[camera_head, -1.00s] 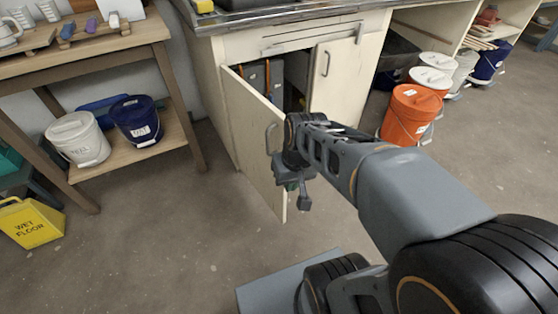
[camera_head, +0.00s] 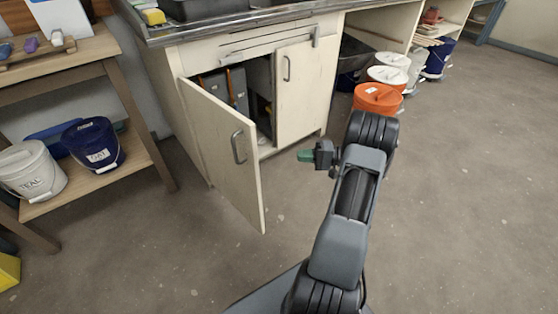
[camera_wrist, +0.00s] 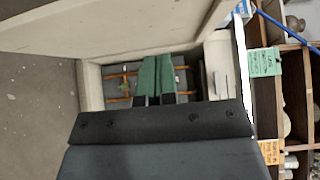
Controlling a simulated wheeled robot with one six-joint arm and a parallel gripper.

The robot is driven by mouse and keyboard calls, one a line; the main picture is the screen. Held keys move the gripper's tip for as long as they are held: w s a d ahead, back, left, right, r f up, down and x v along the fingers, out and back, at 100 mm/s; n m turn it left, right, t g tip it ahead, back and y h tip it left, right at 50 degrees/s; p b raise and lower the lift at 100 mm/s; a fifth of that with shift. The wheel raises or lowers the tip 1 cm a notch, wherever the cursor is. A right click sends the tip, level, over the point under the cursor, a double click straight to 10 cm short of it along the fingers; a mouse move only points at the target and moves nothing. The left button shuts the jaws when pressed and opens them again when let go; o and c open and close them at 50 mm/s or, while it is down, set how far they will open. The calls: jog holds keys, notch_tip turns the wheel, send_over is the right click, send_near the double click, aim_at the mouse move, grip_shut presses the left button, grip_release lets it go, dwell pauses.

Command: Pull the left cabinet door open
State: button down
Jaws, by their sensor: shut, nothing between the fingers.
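The cream left cabinet door (camera_head: 215,155) stands swung well open, angled out over the floor, with its grey pull handle (camera_head: 238,147) on the outer face. My gripper (camera_head: 306,156) is to the right of the door, apart from it, in front of the cabinet. Its green fingers are shut and empty; they also show in the wrist view (camera_wrist: 154,76), pointing toward the cabinet opening. A cream panel (camera_wrist: 110,25), seemingly the open door, spans the top left of the wrist view. Grey items with orange edges (camera_head: 237,88) stand inside the cabinet.
An orange bucket (camera_head: 378,100) and several other buckets stand right of the cabinet. A wooden shelf unit (camera_head: 135,165) at left holds a white bucket (camera_head: 32,170) and a blue bucket (camera_head: 93,146). The floor at right is clear.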

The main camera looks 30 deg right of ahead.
jog(key=s+a+b+x, duration=0.1)
jog(key=s+b+x, duration=0.1)
jog(key=x, duration=1)
jog(key=shift+a+b, duration=0.3)
jog(key=shift+b, duration=0.5)
jog(key=shift+s, duration=0.1)
